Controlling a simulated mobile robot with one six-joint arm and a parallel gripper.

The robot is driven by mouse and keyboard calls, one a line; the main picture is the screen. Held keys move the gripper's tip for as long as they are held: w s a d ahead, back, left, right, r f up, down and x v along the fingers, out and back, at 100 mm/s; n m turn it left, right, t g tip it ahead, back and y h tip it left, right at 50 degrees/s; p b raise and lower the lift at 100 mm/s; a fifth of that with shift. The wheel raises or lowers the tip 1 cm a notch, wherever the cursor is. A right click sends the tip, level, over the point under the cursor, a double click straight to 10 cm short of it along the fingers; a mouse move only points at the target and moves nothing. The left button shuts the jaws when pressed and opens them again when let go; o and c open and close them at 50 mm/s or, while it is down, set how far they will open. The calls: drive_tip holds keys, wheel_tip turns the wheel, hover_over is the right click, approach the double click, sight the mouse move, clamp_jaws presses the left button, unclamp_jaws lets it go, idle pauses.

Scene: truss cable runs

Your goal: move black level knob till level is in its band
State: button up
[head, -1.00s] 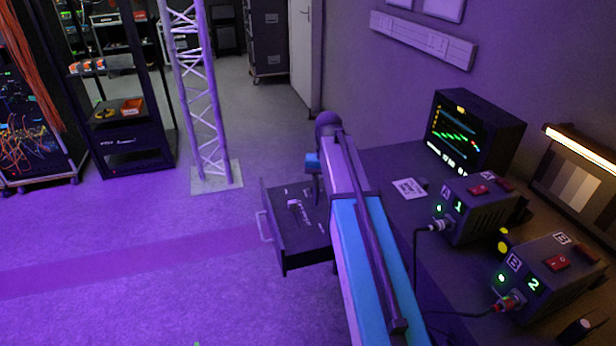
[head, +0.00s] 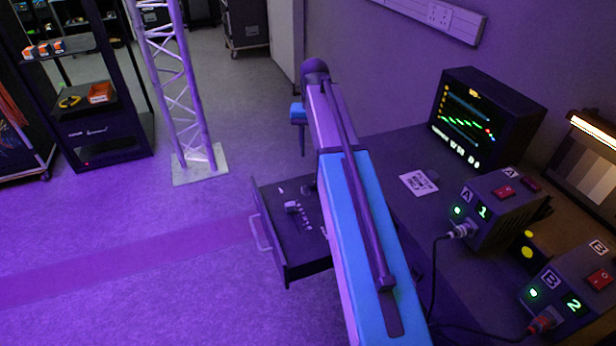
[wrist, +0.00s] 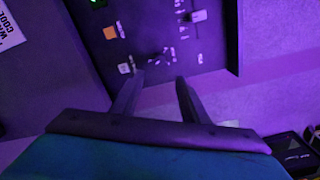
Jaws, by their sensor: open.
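My gripper (wrist: 160,78) is open and empty in the wrist view, its two dark fingers apart over the near part of a dark pulled-out drawer panel (wrist: 210,62). I cannot tell which part is the black level knob. In the head view the drawer (head: 285,250) juts out left of the desk, partly behind my arm. The monitor (head: 486,120) on the desk shows a green trace and colored marks; its readings are too small to read.
Box 1 (head: 494,214) and box 2 (head: 571,284) stand on the desk with cables and red switches. A white card (head: 418,183) lies near the monitor. A truss tower (head: 178,85) and a rack (head: 85,100) stand at left. The floor left of the drawer is clear.

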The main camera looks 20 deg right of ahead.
sight(312, 183)
idle(0.4)
drive_tip(key=shift+f+p, duration=0.6)
drive_tip(key=shift+f, duration=6.25)
drive_tip(key=shift+c, duration=0.2)
clamp_jaws()
